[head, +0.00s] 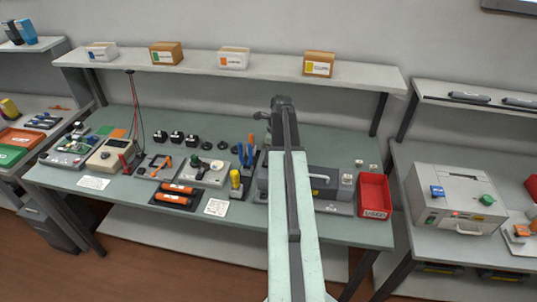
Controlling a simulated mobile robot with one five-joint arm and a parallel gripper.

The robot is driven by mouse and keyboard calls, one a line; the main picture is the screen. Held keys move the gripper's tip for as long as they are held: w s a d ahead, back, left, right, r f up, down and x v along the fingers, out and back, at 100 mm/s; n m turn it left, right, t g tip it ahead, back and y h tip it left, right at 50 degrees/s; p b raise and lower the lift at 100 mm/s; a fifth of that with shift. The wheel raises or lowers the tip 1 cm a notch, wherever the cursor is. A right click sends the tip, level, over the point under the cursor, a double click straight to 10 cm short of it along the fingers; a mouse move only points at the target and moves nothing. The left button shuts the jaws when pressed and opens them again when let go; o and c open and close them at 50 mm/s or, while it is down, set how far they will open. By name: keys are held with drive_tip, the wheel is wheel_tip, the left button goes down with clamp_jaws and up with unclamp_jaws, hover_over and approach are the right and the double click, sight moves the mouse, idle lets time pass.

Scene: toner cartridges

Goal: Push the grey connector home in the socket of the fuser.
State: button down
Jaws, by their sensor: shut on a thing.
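A dark grey box-shaped unit (326,184) with a small yellow label stands on the bench, just right of my arm. It looks like the fuser, and my arm covers its middle part. I cannot make out the grey connector or the socket. My arm reaches forward over the bench, and its dark far end stands above the unit. My gripper's fingers do not show; the arm hides them.
A shelf (215,68) with boxes runs above the bench.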

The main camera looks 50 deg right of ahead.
drive_tip(key=shift+f+b, duration=0.6)
idle(0.3)
drive_tip(key=c, duration=1.2)
unclamp_jaws()
drive_tip(key=p+v, duration=0.7)
drive_tip(key=v, duration=0.1)
drive_tip(key=shift+p, duration=0.35)
drive_tip(key=shift+f, duration=0.1)
